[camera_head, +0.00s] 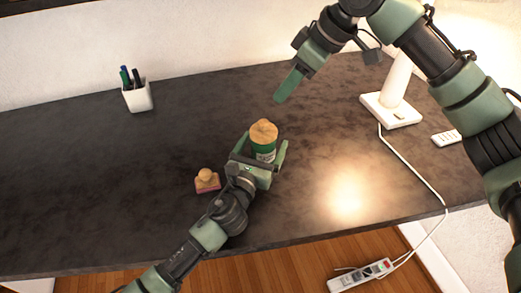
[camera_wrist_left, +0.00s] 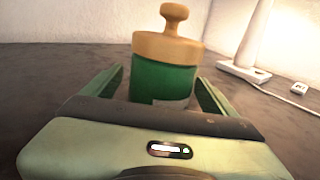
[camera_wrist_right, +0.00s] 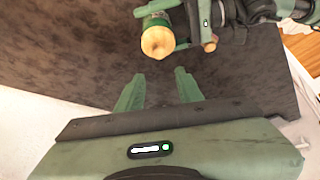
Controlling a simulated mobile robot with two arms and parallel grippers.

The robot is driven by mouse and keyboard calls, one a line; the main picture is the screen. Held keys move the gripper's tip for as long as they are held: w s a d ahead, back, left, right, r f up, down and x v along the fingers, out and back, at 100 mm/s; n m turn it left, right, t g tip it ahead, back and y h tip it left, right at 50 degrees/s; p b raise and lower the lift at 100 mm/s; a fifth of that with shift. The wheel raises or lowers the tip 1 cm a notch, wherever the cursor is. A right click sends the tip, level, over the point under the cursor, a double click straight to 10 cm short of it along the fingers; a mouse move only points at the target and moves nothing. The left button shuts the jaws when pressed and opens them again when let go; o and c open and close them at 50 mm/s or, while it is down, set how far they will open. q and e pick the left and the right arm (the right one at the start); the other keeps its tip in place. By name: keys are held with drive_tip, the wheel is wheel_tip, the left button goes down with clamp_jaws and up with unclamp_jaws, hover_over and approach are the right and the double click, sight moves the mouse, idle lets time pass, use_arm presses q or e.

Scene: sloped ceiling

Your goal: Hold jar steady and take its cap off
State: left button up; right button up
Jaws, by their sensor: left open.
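The green jar (camera_head: 264,154) stands upright on the dark desk. Its wooden cap (camera_head: 264,131) is seated on top, and the left wrist view shows a round knob on the cap (camera_wrist_left: 175,14). My left gripper (camera_head: 264,146) is low at the jar, with one finger on each side. Gaps seem to show between jar and fingers in the left wrist view. My right gripper (camera_head: 284,88) is raised behind the jar, seen edge-on from the head. In the right wrist view its fingers (camera_wrist_right: 158,88) are apart and empty, with the jar cap (camera_wrist_right: 157,42) beyond them.
A white pen cup (camera_head: 137,96) stands at the back left. A white lamp (camera_head: 392,108), its cable and a small white remote-like object (camera_head: 446,137) are at the right. The desk's left side is clear.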

sight(264, 121)
use_arm(q)
drive_tip(key=c, duration=1.7)
use_arm(e)
drive_tip(key=o, duration=0.8)
drive_tip(key=shift+s+f, duration=0.1)
drive_tip(key=shift+f, duration=0.05)
drive_tip(key=o, duration=0.4)
drive_tip(key=shift+s+a+f, duration=0.15)
drive_tip(key=shift+f, duration=0.1)
drive_tip(key=shift+c, duration=0.2)
drive_tip(key=x, duration=0.6)
drive_tip(key=shift+s+d+f, duration=0.15)
drive_tip(key=shift+d+f, duration=0.1)
drive_tip(key=shift+f, duration=0.35)
drive_tip(key=shift+w+x, duration=0.2)
drive_tip(key=shift+x, duration=1.25)
drive_tip(key=shift+w+x, duration=0.2)
drive_tip(key=shift+x, duration=1.3)
